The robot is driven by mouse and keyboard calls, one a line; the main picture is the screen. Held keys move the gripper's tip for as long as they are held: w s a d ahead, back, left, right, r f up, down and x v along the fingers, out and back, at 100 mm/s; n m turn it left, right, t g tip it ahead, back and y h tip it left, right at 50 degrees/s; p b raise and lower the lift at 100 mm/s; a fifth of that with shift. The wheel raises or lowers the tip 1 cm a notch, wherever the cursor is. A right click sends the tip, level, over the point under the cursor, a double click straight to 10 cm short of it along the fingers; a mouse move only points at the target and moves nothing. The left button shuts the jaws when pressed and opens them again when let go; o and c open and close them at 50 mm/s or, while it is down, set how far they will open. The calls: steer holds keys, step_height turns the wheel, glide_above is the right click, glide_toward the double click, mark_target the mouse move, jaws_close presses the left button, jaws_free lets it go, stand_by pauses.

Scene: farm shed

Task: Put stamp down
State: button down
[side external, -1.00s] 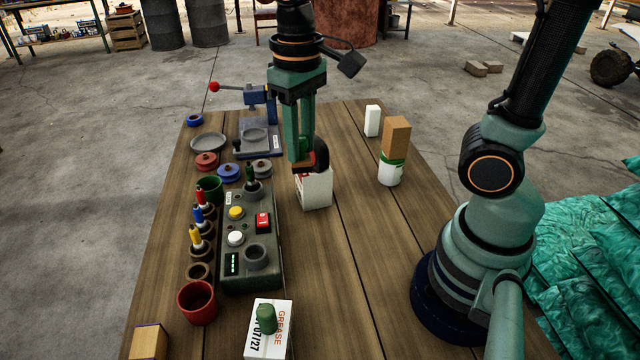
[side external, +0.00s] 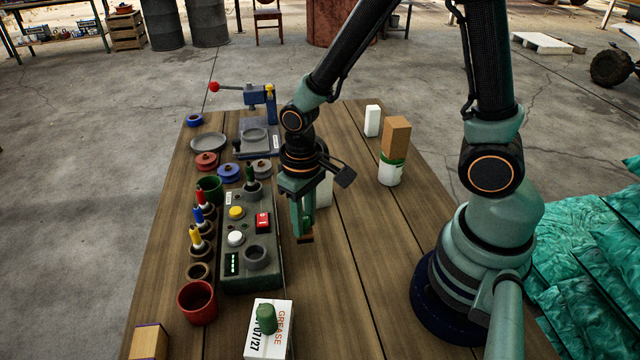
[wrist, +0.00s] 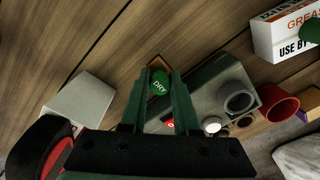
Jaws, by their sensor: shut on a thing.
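My gripper (side external: 302,232) is shut on the stamp, right of the grey-green control box in the side view. The stamp has a round green top lettered "DRY" (wrist: 159,83), seen between my fingers in the wrist view. Its brown wooden lower part (side external: 305,239) shows at my fingertips in the side view. The fingers hide much of the stamp. It is over bare wooden table, and I cannot tell whether its underside touches the wood.
The control box (side external: 250,275) with buttons and round holders stands left of my gripper. A white box (side external: 324,190) is behind it. A white grease box (side external: 264,345) with a green knob is at the front. Bare tabletop lies to the right.

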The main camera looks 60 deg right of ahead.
steer(key=shift+f, duration=1.15)
steer(key=shift+f, duration=0.1)
steer(key=c, duration=0.7)
jaws_free()
steer(key=shift+o, duration=0.2)
step_height(320, 180, up, 11)
steer(key=shift+r, duration=0.2)
steer(key=shift+d+r, duration=0.1)
steer(key=shift+r, duration=0.5)
steer(key=s+d+r+t, duration=0.1)
steer(key=d+r+t, duration=0.4)
steer(key=r, duration=0.4)
steer(key=shift+d+r+t, duration=0.25)
steer(key=shift+r+t, duration=0.05)
steer(key=shift+r, duration=0.1)
steer(key=shift+s, duration=0.1)
